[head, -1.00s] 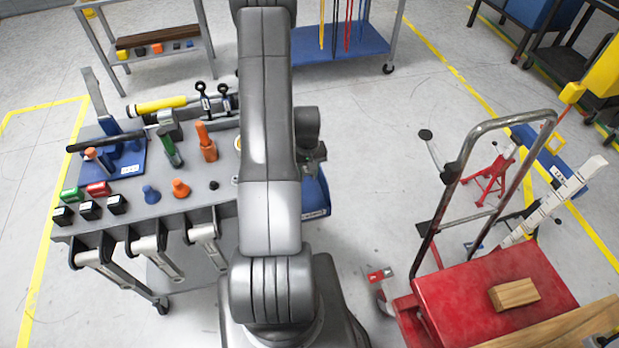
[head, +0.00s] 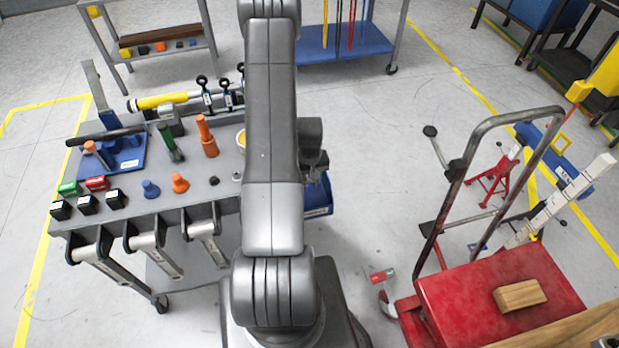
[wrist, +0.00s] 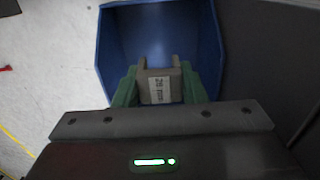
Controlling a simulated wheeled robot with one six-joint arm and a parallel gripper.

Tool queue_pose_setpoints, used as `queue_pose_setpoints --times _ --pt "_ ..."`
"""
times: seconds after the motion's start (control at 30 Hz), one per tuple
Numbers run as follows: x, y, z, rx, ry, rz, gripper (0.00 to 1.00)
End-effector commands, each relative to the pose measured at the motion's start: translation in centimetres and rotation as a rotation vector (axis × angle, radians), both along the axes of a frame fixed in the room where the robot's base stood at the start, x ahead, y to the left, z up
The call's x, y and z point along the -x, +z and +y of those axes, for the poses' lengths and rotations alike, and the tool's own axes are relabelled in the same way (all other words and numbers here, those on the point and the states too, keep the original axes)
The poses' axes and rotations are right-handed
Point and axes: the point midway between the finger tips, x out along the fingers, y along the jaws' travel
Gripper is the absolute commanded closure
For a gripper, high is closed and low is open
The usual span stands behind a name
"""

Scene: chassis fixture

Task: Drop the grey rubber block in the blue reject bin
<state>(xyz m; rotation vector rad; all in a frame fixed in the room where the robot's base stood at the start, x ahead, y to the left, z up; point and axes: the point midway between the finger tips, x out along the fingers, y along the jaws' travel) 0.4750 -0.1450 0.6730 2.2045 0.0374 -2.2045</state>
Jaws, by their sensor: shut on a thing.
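My gripper (wrist: 160,83) is shut on the grey rubber block (wrist: 159,90) in the wrist view. The block is grey-brown, with two upright prongs and a white label, and sits between my green fingers. The blue reject bin (wrist: 112,50) lies below and beyond the block in that view, its open inside facing me. I cannot tell how high the block is above it. In the head view the bin (head: 318,198) shows partly at the right side of the grey tool cart. My arm hides the gripper and block there.
The tool cart (head: 225,188) holds several tools, small blocks and pegs left of my arm. A red trolley (head: 450,300) with a tall handle and a wooden block (head: 520,295) stands at the right. Floor between bin and trolley is mostly clear.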

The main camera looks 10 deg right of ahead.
Motion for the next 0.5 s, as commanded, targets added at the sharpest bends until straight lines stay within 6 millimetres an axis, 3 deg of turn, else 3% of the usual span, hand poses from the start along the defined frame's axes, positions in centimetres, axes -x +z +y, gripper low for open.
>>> queue_pose_setpoints --times 0.07,0.1,0.2,0.5 --pt "0.00 0.03 0.00 0.000 0.000 0.000 0.94" --pt "0.00 0.03 0.00 0.000 0.000 0.000 0.54" --pt "0.00 0.04 0.00 0.000 0.000 0.000 0.37" --pt "0.00 0.12 0.00 0.000 0.000 0.000 0.37"
